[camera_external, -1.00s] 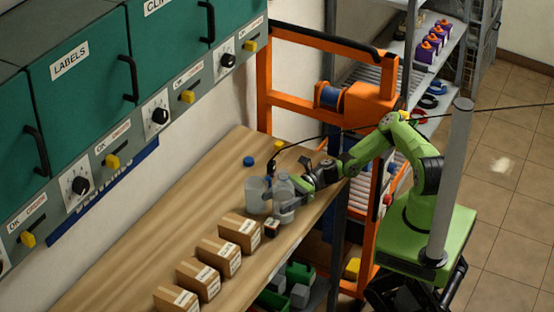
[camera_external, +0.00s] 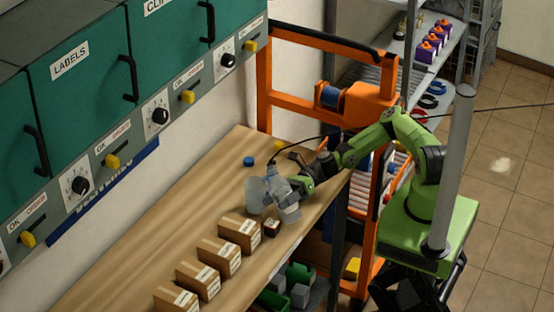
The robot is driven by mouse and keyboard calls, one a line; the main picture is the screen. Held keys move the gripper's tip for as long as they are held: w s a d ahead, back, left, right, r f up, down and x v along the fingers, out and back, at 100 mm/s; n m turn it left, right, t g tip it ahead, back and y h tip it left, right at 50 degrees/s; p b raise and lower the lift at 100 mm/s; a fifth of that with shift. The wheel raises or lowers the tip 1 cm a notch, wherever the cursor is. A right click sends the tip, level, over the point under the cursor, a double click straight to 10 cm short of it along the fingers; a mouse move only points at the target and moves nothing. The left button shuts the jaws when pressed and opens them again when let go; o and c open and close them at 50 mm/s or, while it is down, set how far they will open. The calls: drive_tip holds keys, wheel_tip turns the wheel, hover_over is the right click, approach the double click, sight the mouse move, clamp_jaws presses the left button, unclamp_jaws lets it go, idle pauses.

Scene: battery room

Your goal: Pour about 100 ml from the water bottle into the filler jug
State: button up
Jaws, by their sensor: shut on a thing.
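The clear water bottle (camera_external: 290,212) is in my gripper (camera_external: 292,189) above the wooden bench, near its front edge. It is tilted, with its neck up and to the left, toward the filler jug. The translucent filler jug (camera_external: 253,197) stands upright on the bench just left of the bottle. The bottle's neck is close to the jug's rim; I cannot tell whether they touch or whether water is flowing. My gripper comes from the right and is shut on the bottle, hiding part of it. The water levels are too small to read.
A blue cap (camera_external: 249,161) lies on the bench behind the jug. A small dark box (camera_external: 271,228) and a row of cardboard boxes (camera_external: 240,233) stand in front of the jug. An orange frame (camera_external: 330,100) rises at the bench's right end. The bench's left back is clear.

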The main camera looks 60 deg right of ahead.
sight(282, 197)
drive_tip(key=shift+w+m+g, duration=0.15)
drive_tip(key=shift+m+g, duration=0.25)
drive_tip(key=shift+m, duration=0.4)
drive_tip(key=shift+s+r+m+p, duration=0.25)
drive_tip(key=shift+r+m+p, duration=0.55)
drive_tip(key=shift+p, duration=0.35)
drive_tip(key=shift+s+f+m+g+h+b, duration=0.3)
drive_tip(key=shift+s+f+m+g, duration=0.15)
drive_tip(key=shift+f+m, duration=0.25)
drive_tip(key=shift+s+r+m+p, duration=0.25)
drive_tip(key=shift+r+m+p, duration=0.15)
drive_tip(key=shift+r+m, duration=0.1)
drive_tip(key=shift+s+a+f+m+g+b, duration=0.1)
drive_tip(key=shift+s+f+m+g+b, duration=0.15)
drive_tip(key=shift+m+g, duration=0.35)
drive_tip(key=r+m+p, duration=0.1)
drive_tip(key=p, duration=0.1)
drive_tip(key=shift+w+r+p, duration=0.15)
drive_tip(key=shift+r+p, duration=0.15)
drive_tip(key=shift+r, duration=0.05)
drive_tip(key=shift+g, duration=0.25)
drive_tip(key=shift+w+r+m+p, duration=0.15)
drive_tip(key=shift+m+p, duration=0.25)
drive_tip(key=shift+p, duration=0.2)
drive_tip(key=shift+r+m+p, duration=0.5)
drive_tip(key=shift+r+p, duration=0.05)
drive_tip(key=shift+p, duration=0.7)
